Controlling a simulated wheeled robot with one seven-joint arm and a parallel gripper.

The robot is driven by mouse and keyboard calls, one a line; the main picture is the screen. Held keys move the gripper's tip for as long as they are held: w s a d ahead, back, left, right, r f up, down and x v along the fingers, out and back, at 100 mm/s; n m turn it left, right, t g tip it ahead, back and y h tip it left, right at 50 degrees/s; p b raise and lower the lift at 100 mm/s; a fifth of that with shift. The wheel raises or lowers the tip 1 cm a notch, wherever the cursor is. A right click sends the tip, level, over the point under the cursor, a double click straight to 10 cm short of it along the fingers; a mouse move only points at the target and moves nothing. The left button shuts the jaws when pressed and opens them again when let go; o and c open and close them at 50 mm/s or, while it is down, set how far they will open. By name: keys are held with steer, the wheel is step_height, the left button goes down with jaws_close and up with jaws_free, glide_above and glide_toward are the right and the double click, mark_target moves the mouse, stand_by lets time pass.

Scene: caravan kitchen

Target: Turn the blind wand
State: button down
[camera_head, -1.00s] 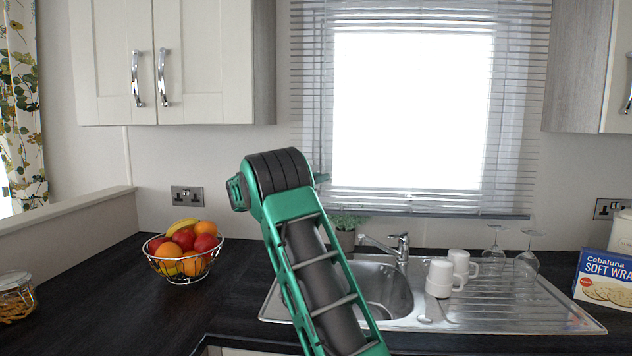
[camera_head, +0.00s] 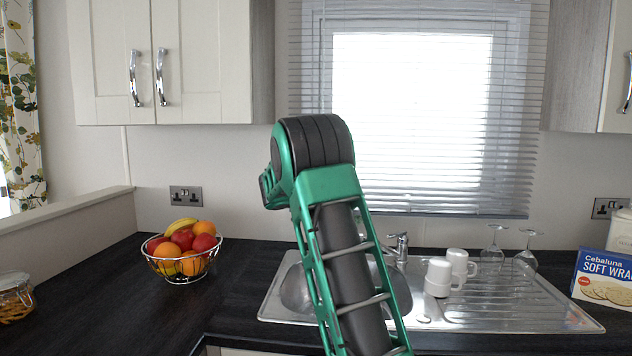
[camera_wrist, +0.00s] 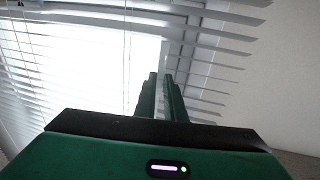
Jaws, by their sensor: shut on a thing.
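The window blind (camera_head: 512,120) hangs over the bright window in the head view, with thin slats lowered across it. Its slats (camera_wrist: 225,45) also show close up and tilted in the wrist view. My gripper (camera_wrist: 163,80) points up at the blind in the wrist view, its two green fingers close together. A pale, narrow strip, the blind wand (camera_wrist: 160,103), shows between the fingers, which are shut on it. Most of the wand is hidden or too faint to make out. In the head view my arm hides the gripper and the wand.
Below the window are the sink (camera_head: 400,295), a tap (camera_head: 400,246), white mugs (camera_head: 438,277) and upturned glasses (camera_head: 525,262). A fruit bowl (camera_head: 183,270) stands at left on the dark counter. Wall cupboards (camera_head: 160,70) flank the window.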

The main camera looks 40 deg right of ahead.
steer(key=shift+s+d+r+n+t+y, duration=0.1)
steer(key=shift+s+d+n+t+y, duration=0.15)
steer(key=shift+n+t+y, duration=1.5)
steer(key=shift+s+d+n+t+y, duration=0.2)
steer(key=shift+d+n+t+y, duration=0.15)
steer(key=shift+n+t+y, duration=1.4)
steer(key=shift+s+d+r+n+t+y, duration=0.1)
steer(key=shift+s+d+n+t+y, duration=0.15)
steer(key=shift+n+t+y, duration=1.5)
steer(key=shift+w+g+y, duration=0.1)
steer(key=shift+g+y, duration=0.65)
steer(key=shift+y, duration=0.3)
steer(key=c, duration=1.8)
jaws_free()
steer(key=shift+w, duration=0.1)
steer(key=shift+c, duration=0.2)
steer(key=shift+f, duration=0.1)
